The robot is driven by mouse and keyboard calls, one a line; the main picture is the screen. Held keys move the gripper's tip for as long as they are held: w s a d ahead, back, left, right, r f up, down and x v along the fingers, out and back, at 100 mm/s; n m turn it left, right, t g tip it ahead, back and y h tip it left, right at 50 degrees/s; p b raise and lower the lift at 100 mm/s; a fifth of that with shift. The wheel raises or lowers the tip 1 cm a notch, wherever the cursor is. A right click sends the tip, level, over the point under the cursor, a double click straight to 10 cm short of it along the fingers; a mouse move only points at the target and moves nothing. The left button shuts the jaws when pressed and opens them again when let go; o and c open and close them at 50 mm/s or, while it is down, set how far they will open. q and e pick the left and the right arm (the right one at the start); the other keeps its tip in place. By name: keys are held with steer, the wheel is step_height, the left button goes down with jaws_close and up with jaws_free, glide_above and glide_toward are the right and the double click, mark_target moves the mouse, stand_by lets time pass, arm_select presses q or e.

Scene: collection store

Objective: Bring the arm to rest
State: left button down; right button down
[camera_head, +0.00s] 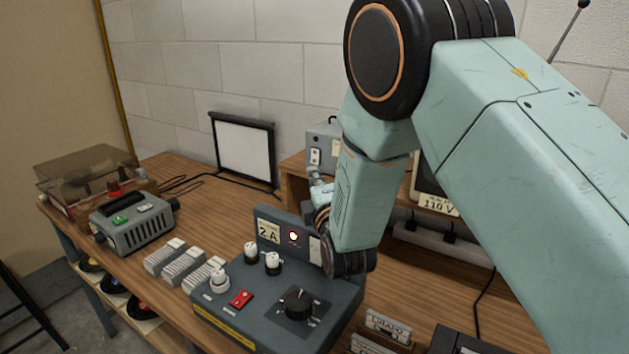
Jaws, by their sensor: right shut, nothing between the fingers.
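My right arm (376,190) comes in from the right, large and close to the camera, and bends down over the workbench. Its right gripper (317,178) shows only in part, small and grey, beyond the wrist and pointing up and away. It is shut and empty. The wrist hangs in front of the right part of a grey control box (236,310) and hides some of its upright panel. I cannot tell whether the wrist touches the box. My left gripper is out of view.
A grey unit (138,229), a record player with a clear lid (88,170) and a white framed panel (245,152) stand left on the wooden bench (184,158).

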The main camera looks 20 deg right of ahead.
steer(key=shift+s+r, duration=0.1)
steer(key=shift+s, duration=0.25)
steer(key=shift+w, duration=0.2)
